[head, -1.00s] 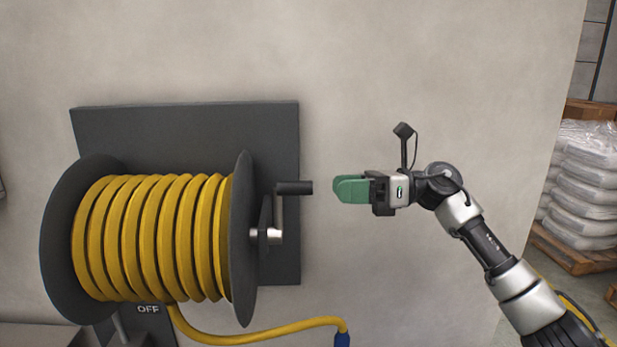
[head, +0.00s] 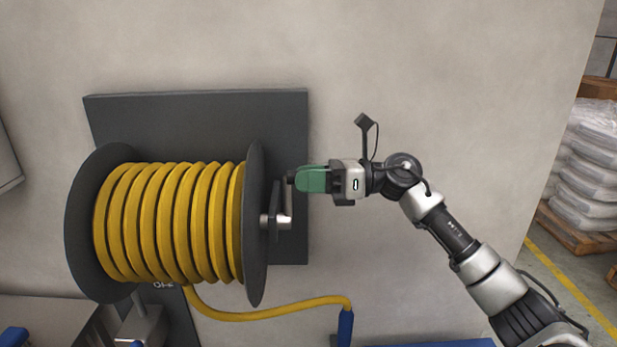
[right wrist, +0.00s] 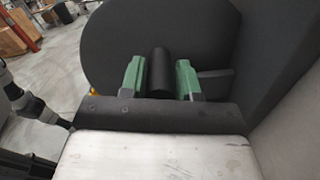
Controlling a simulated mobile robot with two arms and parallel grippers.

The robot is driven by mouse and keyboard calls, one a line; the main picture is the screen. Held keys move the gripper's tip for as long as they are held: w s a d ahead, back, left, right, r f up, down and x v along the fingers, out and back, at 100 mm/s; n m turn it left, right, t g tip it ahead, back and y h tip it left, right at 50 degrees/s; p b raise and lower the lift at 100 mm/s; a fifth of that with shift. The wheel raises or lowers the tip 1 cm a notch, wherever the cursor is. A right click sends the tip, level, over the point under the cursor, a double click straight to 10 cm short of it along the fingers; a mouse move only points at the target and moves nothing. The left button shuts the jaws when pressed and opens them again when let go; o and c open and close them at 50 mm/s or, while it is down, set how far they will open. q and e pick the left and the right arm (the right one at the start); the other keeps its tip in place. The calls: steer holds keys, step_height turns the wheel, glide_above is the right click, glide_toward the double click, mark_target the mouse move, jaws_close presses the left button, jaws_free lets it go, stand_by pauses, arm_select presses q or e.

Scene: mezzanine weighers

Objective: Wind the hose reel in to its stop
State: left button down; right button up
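The hose reel (head: 170,222) is mounted on a dark wall plate, with yellow hose wound in several turns between two dark flanges. Its crank arm (head: 284,205) points up on the right side. The crank's dark grip (right wrist: 161,72) stands between the two green fingers of my right gripper (right wrist: 160,80) in the right wrist view, with a gap visible on each side. In the head view my right gripper (head: 310,179) overlaps the grip and hides most of it. The hose's loose end (head: 275,310) hangs below the reel and runs right to a blue end piece (head: 345,328). My left gripper is not in view.
The wall plate (head: 200,115) lies close behind the reel and crank. A lever on a grey box (head: 140,322) stands below the reel. Bare wall lies above and right of my right arm. Stacked white sacks (head: 590,165) on pallets stand at far right.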

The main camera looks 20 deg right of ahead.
jaws_close()
steer(key=shift+s+f+b, duration=0.15)
steer(key=shift+b, duration=0.55)
steer(key=s+a+f+n+b, duration=0.2)
steer(key=s+f+n+b, duration=0.6)
steer(key=n+b, duration=0.8)
steer(key=shift+s+a+b, duration=0.3)
steer(key=shift+s+b, duration=0.05)
steer(key=shift+b, duration=5.65)
steer(key=shift+f, duration=0.1)
